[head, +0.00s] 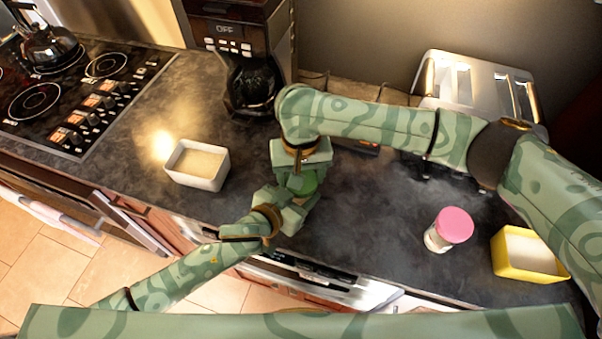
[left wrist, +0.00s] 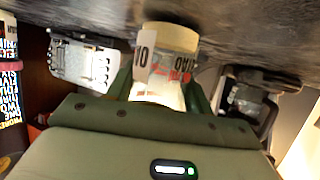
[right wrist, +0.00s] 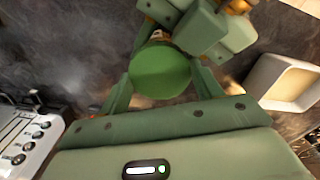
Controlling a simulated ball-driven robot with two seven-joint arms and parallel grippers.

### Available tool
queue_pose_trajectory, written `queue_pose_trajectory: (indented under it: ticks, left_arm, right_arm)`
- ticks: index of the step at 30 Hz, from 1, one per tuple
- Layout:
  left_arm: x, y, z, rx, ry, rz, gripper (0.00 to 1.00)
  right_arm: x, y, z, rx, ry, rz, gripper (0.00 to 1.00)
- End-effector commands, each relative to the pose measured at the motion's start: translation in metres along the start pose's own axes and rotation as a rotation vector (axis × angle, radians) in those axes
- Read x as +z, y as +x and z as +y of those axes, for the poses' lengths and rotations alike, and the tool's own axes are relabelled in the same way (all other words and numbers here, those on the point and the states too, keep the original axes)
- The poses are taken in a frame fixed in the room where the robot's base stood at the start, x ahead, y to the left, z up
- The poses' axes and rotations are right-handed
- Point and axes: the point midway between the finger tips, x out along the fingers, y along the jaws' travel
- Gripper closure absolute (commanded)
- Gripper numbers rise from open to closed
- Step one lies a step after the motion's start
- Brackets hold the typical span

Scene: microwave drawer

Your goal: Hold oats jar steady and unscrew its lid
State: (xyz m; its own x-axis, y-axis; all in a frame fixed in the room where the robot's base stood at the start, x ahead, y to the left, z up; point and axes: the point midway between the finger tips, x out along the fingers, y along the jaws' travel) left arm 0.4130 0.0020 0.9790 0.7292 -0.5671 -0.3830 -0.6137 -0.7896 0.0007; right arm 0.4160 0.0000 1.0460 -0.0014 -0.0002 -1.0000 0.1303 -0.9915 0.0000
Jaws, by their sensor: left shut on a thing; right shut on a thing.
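The oats jar is mostly hidden in the head view, where its green lid (head: 309,183) shows between my two grippers on the counter. In the left wrist view the pale, printed jar body (left wrist: 163,72) stands between my left fingers. My left gripper (head: 292,204) is shut on the jar body from the front left. My right gripper (head: 303,176) reaches down from above and is shut on the lid. The right wrist view shows the round green lid (right wrist: 160,72) between both fingers, with my left gripper (right wrist: 185,30) close beside it.
A white open container (head: 197,165) stands left of the jar. A pink-lidded jar (head: 451,229) and a yellow open container (head: 527,254) stand to the right. A coffee maker (head: 246,82) and a toaster (head: 478,90) are at the back. The counter's front edge is close to the jar.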

Motion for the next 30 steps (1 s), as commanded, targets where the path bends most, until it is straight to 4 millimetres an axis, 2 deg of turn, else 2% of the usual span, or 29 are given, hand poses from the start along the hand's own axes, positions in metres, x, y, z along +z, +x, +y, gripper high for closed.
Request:
queue_pose_trajectory:
  ticks: [4, 11, 12, 14, 15, 27, 30]
  left_arm:
    - [0.0006, 0.0000, -0.0015, -0.003, 0.000, -0.002, 1.00]
    - [0.0006, 0.0000, -0.0017, -0.003, 0.000, -0.002, 1.00]
    - [0.0006, 0.0000, -0.0017, -0.003, 0.000, -0.002, 1.00]
    - [0.0006, 0.0000, -0.0017, -0.003, 0.000, -0.002, 1.00]
    - [0.0006, 0.0000, -0.0016, -0.003, 0.000, -0.002, 1.00]
    - [0.0004, 0.0002, 0.0006, 0.001, 0.000, -0.001, 1.00]
    - [0.0004, 0.0002, 0.0010, 0.001, 0.000, -0.001, 1.00]
  right_arm:
    - [-0.0003, 0.0002, 0.0009, 0.002, -0.141, 0.000, 0.63]
    - [-0.0004, 0.0002, 0.0011, 0.003, -0.151, 0.000, 0.63]
    - [-0.0004, 0.0002, 0.0012, 0.003, -0.150, 0.000, 0.33]
    - [-0.0004, 0.0002, 0.0012, 0.003, -0.150, 0.000, 0.16]
    - [-0.0003, 0.0002, 0.0011, 0.003, -0.150, 0.000, 0.14]
    - [0.0011, -0.0002, -0.0020, -0.005, -0.150, -0.002, 0.14]
    - [0.0006, -0.0056, -0.0024, -0.006, -0.151, 0.000, 0.14]
